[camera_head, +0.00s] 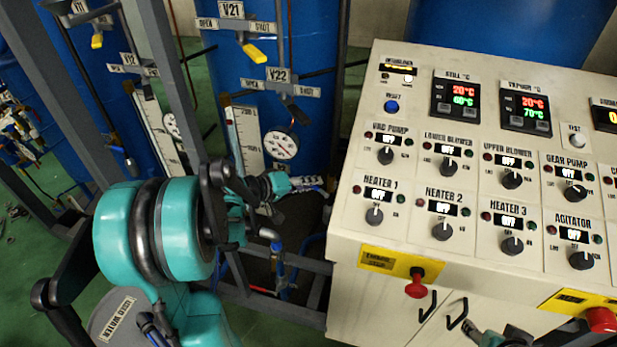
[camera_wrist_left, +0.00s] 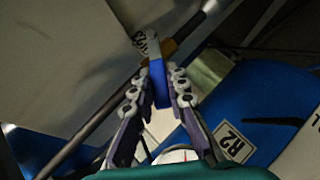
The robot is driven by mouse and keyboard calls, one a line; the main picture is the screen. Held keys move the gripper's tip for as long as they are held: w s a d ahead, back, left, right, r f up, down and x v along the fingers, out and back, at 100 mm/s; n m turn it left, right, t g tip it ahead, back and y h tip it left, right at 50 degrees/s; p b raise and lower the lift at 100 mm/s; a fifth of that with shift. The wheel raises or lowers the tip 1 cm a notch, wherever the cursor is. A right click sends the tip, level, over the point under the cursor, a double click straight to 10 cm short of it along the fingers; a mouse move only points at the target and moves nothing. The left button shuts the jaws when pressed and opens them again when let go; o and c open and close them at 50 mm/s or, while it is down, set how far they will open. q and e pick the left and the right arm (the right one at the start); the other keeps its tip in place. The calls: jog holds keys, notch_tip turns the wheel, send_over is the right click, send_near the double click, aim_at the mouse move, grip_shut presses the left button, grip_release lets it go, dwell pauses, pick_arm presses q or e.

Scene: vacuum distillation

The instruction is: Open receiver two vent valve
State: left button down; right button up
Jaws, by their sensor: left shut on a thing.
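My left gripper (camera_wrist_left: 157,84) is shut on a blue valve handle (camera_wrist_left: 157,78), which stands between its two padded fingers in the left wrist view. A brass-coloured part and a small label (camera_wrist_left: 147,41) show just beyond the handle; I cannot read the label. A tag reading R2 (camera_wrist_left: 232,140) is on the blue tank behind. In the head view my left gripper (camera_head: 290,184) reaches the front of the blue receiver tank (camera_head: 232,62), below the V22 tag (camera_head: 278,74). The handle it grips is hidden there. Part of my right arm shows at the bottom edge; its finger state is unclear.
The control panel (camera_head: 345,228) stands close to the right of my left gripper. A pressure gauge (camera_head: 281,145) and a yellow V21 handle (camera_head: 255,53) are on the tank. Grey frame posts (camera_head: 168,70) stand at the left. Another blue-handled valve (camera_head: 278,265) hangs below.

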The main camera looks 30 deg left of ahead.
pick_arm(q)
jog(key=p, duration=0.1)
jog(key=d+r+m+g+y+p, duration=0.1)
jog(key=shift+w+d+r+y+p, duration=0.1)
jog(key=shift+w+r+y+p, duration=0.05)
jog(key=shift+r+y+p, duration=0.15)
jog(key=shift+w+d+r+m+g+y+p, duration=0.1)
jog(key=shift+d+r+m+g+y+p, duration=0.25)
jog(key=shift+m+y+p, duration=0.3)
jog(key=shift+w+d+m+g+y+p, duration=0.15)
jog(key=shift+d+m+g+y+p, duration=0.1)
jog(key=shift+d+m+y+p, duration=0.45)
jog(key=shift+w+d+r+m+g+y, duration=0.1)
jog(key=shift+d+m+g+y, duration=0.3)
jog(key=shift+y, duration=0.75)
jog(key=shift+d, duration=0.1)
jog(key=c, duration=1.5)
grip_release()
